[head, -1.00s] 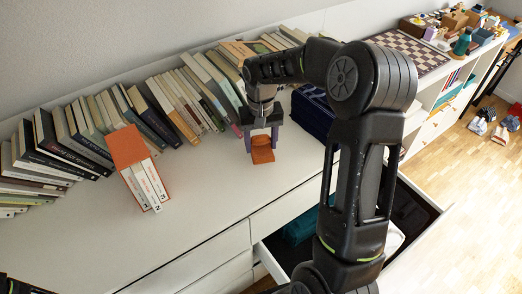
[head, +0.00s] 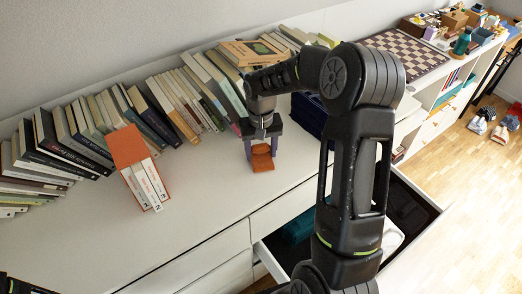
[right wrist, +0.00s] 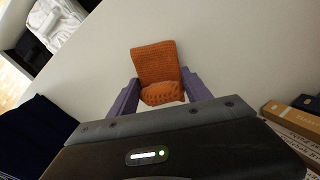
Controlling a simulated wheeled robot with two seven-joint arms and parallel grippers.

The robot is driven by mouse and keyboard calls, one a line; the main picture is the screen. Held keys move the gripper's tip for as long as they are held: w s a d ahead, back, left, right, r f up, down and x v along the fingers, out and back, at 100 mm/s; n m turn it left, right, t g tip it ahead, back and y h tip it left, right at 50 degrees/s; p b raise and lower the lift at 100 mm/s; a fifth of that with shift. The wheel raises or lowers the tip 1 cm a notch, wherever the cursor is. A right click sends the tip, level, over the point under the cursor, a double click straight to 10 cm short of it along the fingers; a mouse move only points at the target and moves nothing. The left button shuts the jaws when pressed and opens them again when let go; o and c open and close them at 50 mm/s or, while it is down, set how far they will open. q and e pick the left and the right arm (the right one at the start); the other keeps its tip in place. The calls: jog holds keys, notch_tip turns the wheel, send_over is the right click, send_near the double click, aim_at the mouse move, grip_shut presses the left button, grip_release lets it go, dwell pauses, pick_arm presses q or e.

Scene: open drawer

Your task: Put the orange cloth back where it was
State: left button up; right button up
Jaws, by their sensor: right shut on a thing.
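The orange cloth (head: 262,161) is a small folded piece over the white cabinet top, near its front edge. My right gripper (head: 263,152) is shut on it from above, with a finger on each side. In the right wrist view the cloth (right wrist: 156,62) sticks out flat beyond the fingers and is bunched between them. I cannot tell whether it touches the top or hangs just above it. My left gripper is not in view.
An open drawer (head: 262,252) below the front edge holds a teal cloth (head: 299,228) and other folded cloth. My right arm hides part of it. A navy cloth stack (head: 308,112), a row of books (head: 190,95) and an orange box with white books (head: 128,147) stand on top.

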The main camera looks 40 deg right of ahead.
aim_at(261, 148)
jog(key=o, duration=1.2)
notch_tip(261, 148, up, 12)
jog(key=shift+r, duration=0.15)
